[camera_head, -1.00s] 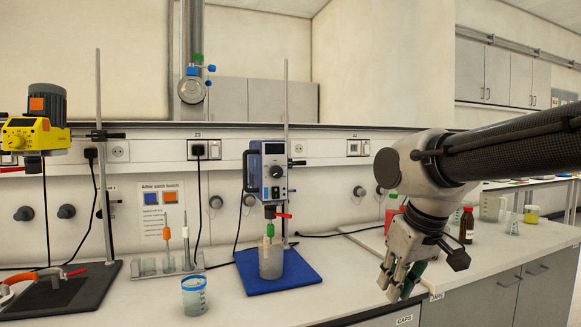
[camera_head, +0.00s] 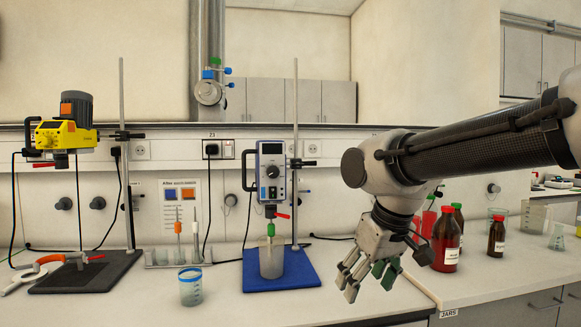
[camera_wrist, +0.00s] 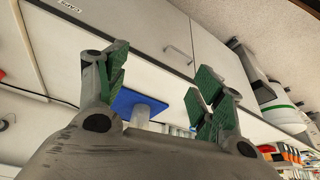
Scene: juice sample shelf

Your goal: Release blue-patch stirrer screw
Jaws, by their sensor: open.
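The blue-and-white stirrer (camera_head: 271,172) is clamped to an upright rod (camera_head: 295,110) above a blue mat (camera_head: 300,277). A small red-handled screw (camera_head: 283,216) sticks out to the right below its body. A green collar (camera_head: 271,230) on the shaft sits below that, and a clear beaker (camera_head: 271,260) stands under it on the mat. My gripper (camera_head: 364,282) is open and empty, pointing down to the right of the mat, apart from the stirrer. In the wrist view my green-padded fingers (camera_wrist: 160,88) are spread, with part of the blue mat (camera_wrist: 138,102) between them.
A yellow stirrer (camera_head: 65,136) stands at the left over a black base (camera_head: 85,277). A blue-rimmed cup (camera_head: 191,288) stands near the front edge. A stirrer rack (camera_head: 180,257) is behind it. Red and brown bottles (camera_head: 447,240) stand right of my gripper.

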